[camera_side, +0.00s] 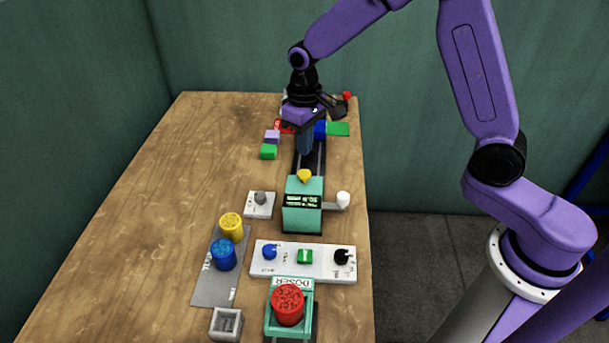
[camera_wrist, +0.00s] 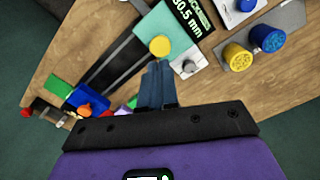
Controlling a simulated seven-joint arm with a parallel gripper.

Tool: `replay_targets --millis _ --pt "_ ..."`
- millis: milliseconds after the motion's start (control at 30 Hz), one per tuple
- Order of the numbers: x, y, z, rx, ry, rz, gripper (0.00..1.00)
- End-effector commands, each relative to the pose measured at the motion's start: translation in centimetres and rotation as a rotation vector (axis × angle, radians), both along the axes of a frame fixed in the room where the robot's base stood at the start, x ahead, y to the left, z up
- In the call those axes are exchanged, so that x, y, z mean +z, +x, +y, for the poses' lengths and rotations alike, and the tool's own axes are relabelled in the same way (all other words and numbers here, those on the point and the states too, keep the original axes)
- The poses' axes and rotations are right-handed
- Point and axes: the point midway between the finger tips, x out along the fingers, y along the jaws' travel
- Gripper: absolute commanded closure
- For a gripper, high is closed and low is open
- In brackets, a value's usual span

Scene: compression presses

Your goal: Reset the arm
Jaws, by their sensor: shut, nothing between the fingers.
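My purple arm reaches in from the right. My gripper (camera_side: 305,143) points down over the dark rail at the far part of the table. Its fingers are closed together with nothing between them; they also show in the wrist view (camera_wrist: 157,85). The gripper is beyond the teal press unit (camera_side: 302,219), which has a yellow knob (camera_side: 304,176) on top and a small display. In the wrist view the display (camera_wrist: 195,15) reads about 30.5 mm. I cannot tell how high the fingertips are above the rail.
A white panel (camera_side: 322,274) with knobs and a green button lies nearer. The doser (camera_side: 273,325) holds a red cylinder (camera_side: 287,305). Yellow (camera_side: 231,226) and blue (camera_side: 223,254) cylinders stand on a grey mat (camera_side: 208,292). Small coloured blocks (camera_side: 268,152) lie near my gripper. The table's left side is clear.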

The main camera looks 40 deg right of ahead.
Motion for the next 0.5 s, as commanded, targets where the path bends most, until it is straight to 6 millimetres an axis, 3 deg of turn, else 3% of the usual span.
replay_targets --millis 333,500 --pt "0.2 -0.3 0.1 0.010 0.001 -0.002 1.00" --pt "1.4 -2.4 0.7 0.077 0.003 -0.006 1.00"
